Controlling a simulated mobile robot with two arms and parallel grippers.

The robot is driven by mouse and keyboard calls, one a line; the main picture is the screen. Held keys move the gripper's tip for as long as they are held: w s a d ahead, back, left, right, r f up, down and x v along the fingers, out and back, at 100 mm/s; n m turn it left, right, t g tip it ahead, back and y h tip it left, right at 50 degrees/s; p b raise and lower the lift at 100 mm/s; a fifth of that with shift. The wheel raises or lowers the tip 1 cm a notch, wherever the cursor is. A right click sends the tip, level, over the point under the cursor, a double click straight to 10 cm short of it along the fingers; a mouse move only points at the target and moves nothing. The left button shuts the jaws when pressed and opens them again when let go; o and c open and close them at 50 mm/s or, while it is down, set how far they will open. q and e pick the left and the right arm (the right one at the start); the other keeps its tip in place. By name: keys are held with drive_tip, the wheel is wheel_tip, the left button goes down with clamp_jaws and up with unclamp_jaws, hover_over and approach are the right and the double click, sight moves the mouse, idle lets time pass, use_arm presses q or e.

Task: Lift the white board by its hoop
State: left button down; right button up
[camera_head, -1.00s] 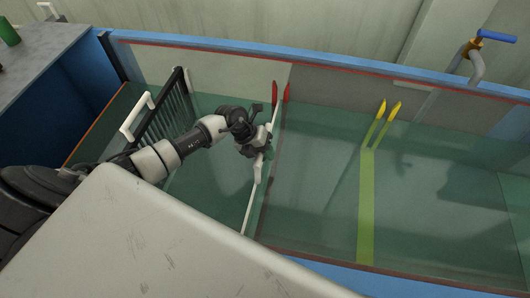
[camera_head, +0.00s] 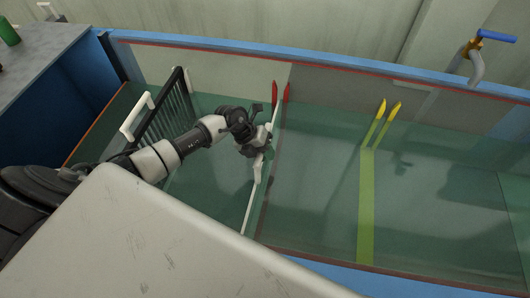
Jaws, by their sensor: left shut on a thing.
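The white board (camera_head: 250,208) stands edge-on across the flume, so it shows as a thin white line. Its white hoop (camera_head: 257,169) is at the top edge, partly hidden by my gripper. My left gripper (camera_head: 262,150) reaches in from the left and is shut on the hoop. The far end of the board is near a pair of red pointed guides (camera_head: 274,91). My right gripper is not in view.
A black rack (camera_head: 172,110) with a white handle (camera_head: 137,117) stands left of the board. Yellow-tipped guides (camera_head: 382,108) with a yellow-green strip (camera_head: 366,200) are to the right. The blue flume rim (camera_head: 330,62) runs behind. A blue-handled tap (camera_head: 480,45) is at far right.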

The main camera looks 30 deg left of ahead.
use_arm(q)
wheel_tip(320, 180, up, 11)
drive_tip(key=p, duration=0.9)
drive_tip(key=shift+r, duration=0.15)
idle(1.1)
drive_tip(key=shift+w, duration=0.15)
wheel_tip(320, 180, up, 11)
drive_tip(key=shift+p, duration=0.4)
idle(1.6)
idle(0.3)
